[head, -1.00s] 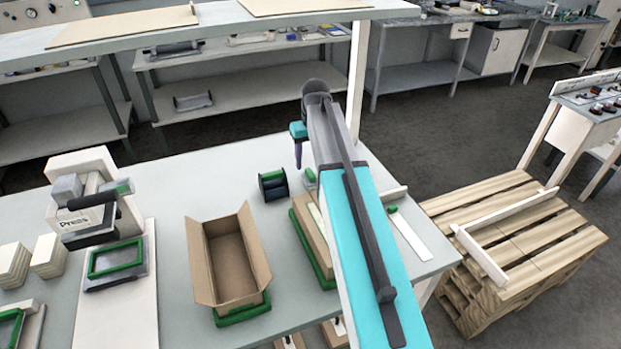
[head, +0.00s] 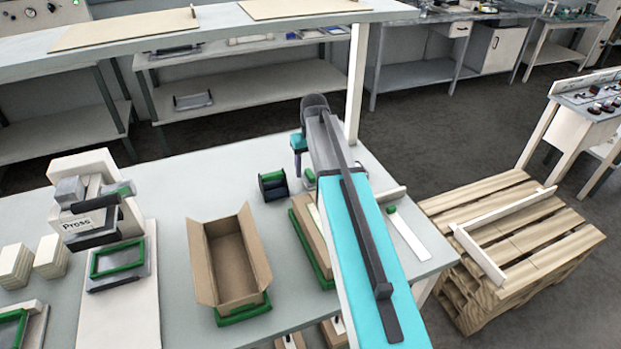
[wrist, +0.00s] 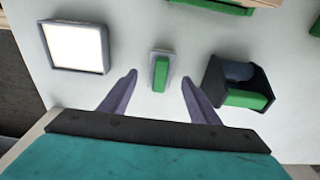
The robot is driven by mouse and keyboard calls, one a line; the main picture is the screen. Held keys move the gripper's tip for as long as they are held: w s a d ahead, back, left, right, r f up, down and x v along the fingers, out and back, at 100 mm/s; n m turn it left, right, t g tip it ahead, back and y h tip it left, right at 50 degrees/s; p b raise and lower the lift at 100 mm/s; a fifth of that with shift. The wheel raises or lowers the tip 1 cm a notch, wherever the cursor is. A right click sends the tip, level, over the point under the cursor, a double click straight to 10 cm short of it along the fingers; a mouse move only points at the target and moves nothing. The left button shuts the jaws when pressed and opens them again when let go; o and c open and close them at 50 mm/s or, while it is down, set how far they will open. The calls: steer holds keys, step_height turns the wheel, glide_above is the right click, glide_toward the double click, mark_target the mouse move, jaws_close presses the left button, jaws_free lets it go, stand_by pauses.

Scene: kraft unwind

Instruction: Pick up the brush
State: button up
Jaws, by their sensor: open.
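A small green-topped piece on a pale base, which looks like the brush (wrist: 161,74), lies on the grey-white bench in the wrist view. Part of it shows beside my arm in the head view (head: 309,176). My gripper (wrist: 159,77) is open and empty, its two dark fingers spread to either side of the brush in the picture. The fingertips appear above the bench; their exact height over the brush is unclear. In the head view my gripper (head: 298,172) points down, partly hidden by my arm.
A dark holder with a green part (wrist: 240,84) stands close to the right finger; it also shows in the head view (head: 272,186). A bright square panel in a dark frame (wrist: 76,47) lies to the left. An open cardboard box (head: 231,262) sits on a green tray.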

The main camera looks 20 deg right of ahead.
mark_target(310, 173)
steer(key=shift+w+f+p, duration=0.15)
steer(key=shift+f+p, duration=0.35)
steer(key=shift+f, duration=1.05)
steer(key=c, duration=1.3)
steer(key=shift+o, duration=0.2)
steer(key=shift+r, duration=0.1)
steer(key=shift+r+b, duration=1.5)
steer(key=shift+r, duration=3.4)
steer(key=o, duration=0.6)
steer(key=c, duration=0.4)
